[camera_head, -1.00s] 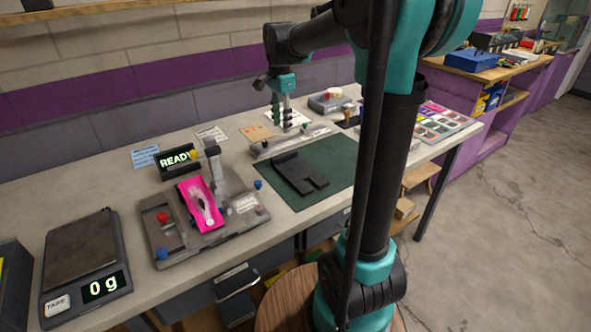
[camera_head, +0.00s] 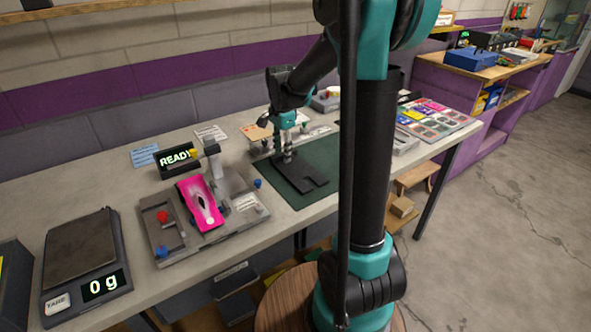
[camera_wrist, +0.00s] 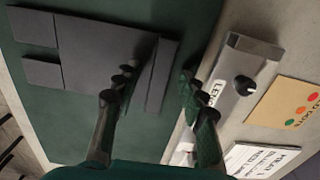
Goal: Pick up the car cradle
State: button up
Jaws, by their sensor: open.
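The car cradle, a flat dark grey piece with a forked end (camera_head: 305,179), lies on the green mat (camera_head: 325,155). It fills the upper left of the wrist view (camera_wrist: 85,60), where a raised strip runs along its right edge. My gripper (camera_head: 284,157) is over the cradle's back end, pointing down. In the wrist view my gripper (camera_wrist: 157,79) is open, with one finger over the cradle and the other beyond its raised edge. No contact can be made out.
A silver level bar (camera_wrist: 238,85) lies close beside the right finger. A pink car (camera_head: 198,203) sits on a grey fixture (camera_head: 235,222) left of the mat, with a scale (camera_head: 85,270) further left.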

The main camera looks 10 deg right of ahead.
jog(key=shift+c, duration=0.4)
grip_shut()
dwell(0.4)
